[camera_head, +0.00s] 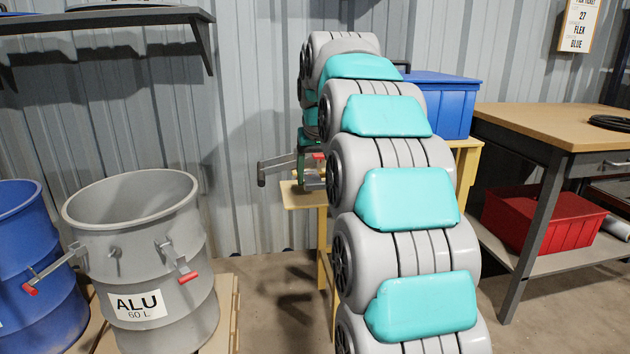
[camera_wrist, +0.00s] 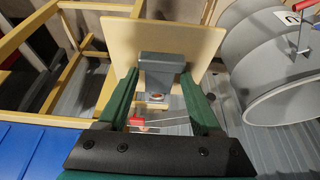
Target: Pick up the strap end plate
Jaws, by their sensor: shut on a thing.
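My gripper (camera_wrist: 165,92) has dark green fingers, and in the wrist view a grey block-like piece (camera_wrist: 163,68), which I take for the strap end plate, sits between their ends. The gripper is shut on it. A small orange-red spot (camera_wrist: 157,97) shows just below the piece. In the head view my gripper (camera_head: 309,182) is partly hidden behind my arm, just above a small beige board (camera_head: 298,203). I cannot tell whether plate and board touch.
A grey ALU drum (camera_head: 140,255) with red-tipped levers stands at left, beside a blue drum (camera_head: 35,235). A blue bin (camera_head: 440,105) on a yellow frame (camera_head: 466,155) stands behind my arm. A workbench (camera_head: 545,122) with a red bin (camera_head: 545,218) below is at right.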

